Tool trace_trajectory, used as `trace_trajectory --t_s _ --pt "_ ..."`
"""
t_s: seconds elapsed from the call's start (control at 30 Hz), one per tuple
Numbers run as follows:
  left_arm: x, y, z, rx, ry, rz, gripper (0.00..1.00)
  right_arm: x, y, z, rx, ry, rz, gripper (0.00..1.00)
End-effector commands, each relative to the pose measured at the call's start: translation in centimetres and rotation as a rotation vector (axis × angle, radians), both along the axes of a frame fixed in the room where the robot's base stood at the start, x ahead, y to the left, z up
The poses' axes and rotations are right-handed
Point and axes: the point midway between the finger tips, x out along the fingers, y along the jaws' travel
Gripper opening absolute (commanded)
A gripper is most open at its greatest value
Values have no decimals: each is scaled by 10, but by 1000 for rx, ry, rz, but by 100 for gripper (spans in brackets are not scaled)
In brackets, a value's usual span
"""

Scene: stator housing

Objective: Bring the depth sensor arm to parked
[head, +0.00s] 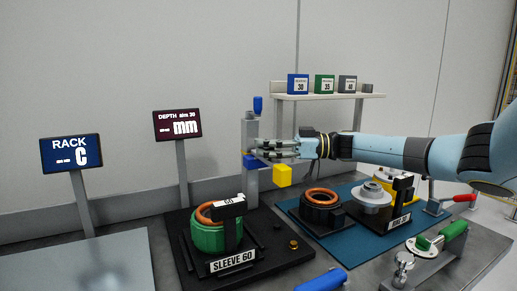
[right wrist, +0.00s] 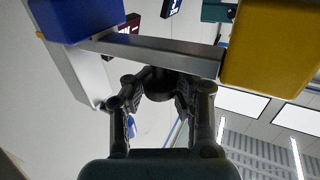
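The depth sensor arm stands at the back of the bench as a grey post (head: 251,185) with a blue block (head: 257,162) and a yellow block (head: 283,175) hanging out to the right. In the right wrist view a grey metal bar (right wrist: 160,54) joins the blue block (right wrist: 78,18) to the yellow block (right wrist: 270,45). My right gripper (head: 262,148) is beside the post, just above the blue block. In the wrist view its two fingers stand apart around a dark round shape (right wrist: 158,86) below the bar. Whether they grip it is unclear. My left gripper is out of view.
A sign reading DEPTH mm (head: 178,124) and a RACK C sign (head: 70,153) stand at left. A green sleeve housing (head: 209,238) sits on a black plate in front. A blue mat (head: 355,232) with ringed parts lies right. A shelf (head: 327,96) is behind my right arm.

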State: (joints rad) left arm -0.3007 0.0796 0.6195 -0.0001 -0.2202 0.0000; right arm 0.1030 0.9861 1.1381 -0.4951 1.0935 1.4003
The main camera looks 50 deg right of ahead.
Motion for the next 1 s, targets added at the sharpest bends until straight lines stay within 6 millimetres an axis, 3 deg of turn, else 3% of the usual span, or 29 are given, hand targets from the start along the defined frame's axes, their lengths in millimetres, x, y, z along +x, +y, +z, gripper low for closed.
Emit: trace_trajectory --t_s 0.03,0.3,0.67,1.0 --pt "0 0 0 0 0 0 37 0 -4 0 -3 4 -9 17" --pt "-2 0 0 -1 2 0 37 1 -2 1 -1 1 -7 48" --pt "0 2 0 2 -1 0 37 -7 -8 0 -2 4 -6 48" --pt "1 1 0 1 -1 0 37 -61 -56 0 -5 7 -8 48"
